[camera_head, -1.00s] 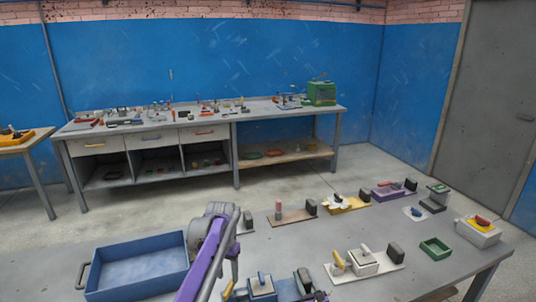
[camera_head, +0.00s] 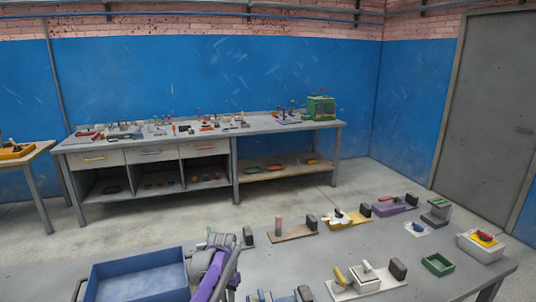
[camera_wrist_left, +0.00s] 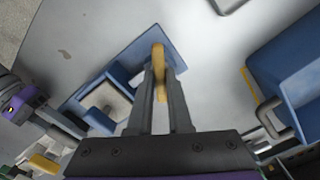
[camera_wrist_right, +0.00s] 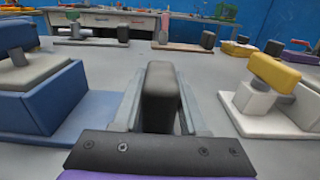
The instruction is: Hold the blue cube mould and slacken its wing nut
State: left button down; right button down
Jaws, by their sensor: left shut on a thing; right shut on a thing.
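The blue cube mould (camera_head: 262,296) shows at the bottom edge of the head view, mostly cut off. It also shows in the right wrist view (camera_wrist_right: 45,100) at left, its blue plate reaching toward the gripper. My right gripper (camera_wrist_right: 160,85) is shut on the dark upright block (camera_wrist_right: 160,110) at the mould's other end. Its fingertips are partly hidden behind the block.
A blue tray (camera_head: 88,284) stands left of the mould. A white mould (camera_head: 366,280) with a yellow wing nut stands close on the right. A green tray (camera_head: 437,264) and more moulds sit farther right and behind. Bare table lies between the moulds.

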pick_arm(q)
jog(key=shift+n, duration=1.7)
jog(key=c, duration=0.8)
grip_release()
jog(key=shift+c, duration=0.2)
jog(key=shift+r, duration=0.15)
notch_tip(320, 180, up, 12)
pick_arm(e)
jog(key=shift+c, duration=1.8)
grip_release()
